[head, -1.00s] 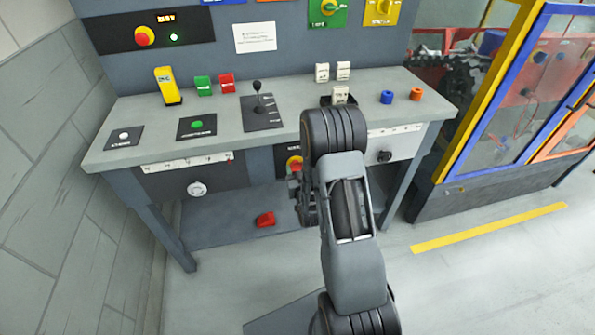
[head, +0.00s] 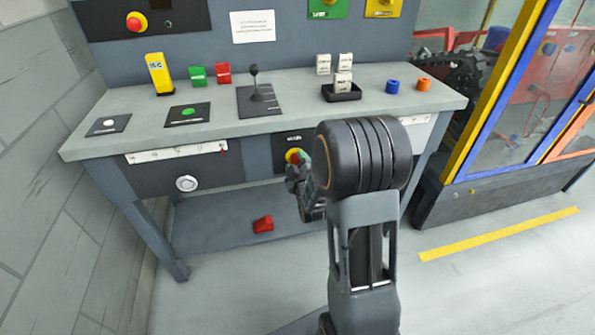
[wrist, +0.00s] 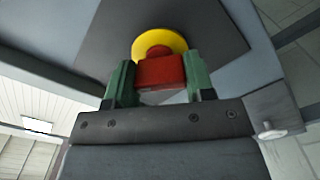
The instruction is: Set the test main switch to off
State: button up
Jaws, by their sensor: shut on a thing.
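The test main switch (head: 293,155) is a red handle on a yellow disc, on a dark plate on the bench's front below the top. In the wrist view the red handle (wrist: 160,71) stands in front of the yellow disc (wrist: 158,43). My gripper (wrist: 160,82) is shut on the red handle, with a green-grey finger on either side of it. In the head view my gripper (head: 294,172) is at the switch and partly covers it. The handle's exact angle and any position marks cannot be read.
The grey bench top (head: 210,135) carries a lever (head: 256,92), buttons and several coloured blocks. A round white knob (head: 187,183) is on the bench front at left. A red object (head: 263,223) lies on the lower shelf. A blue and yellow framed cage (head: 510,120) stands at right.

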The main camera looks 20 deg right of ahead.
jog(key=n+b, duration=0.3)
jog(key=shift+f+n, duration=0.2)
jog(key=shift+n, duration=0.1)
jog(key=shift+r+n+b, duration=0.15)
jog(key=shift+n+b, duration=1.55)
jog(key=shift+n, duration=0.1)
jog(key=shift+r+n, duration=0.1)
jog(key=shift+n, duration=0.2)
jog(key=o, duration=0.9)
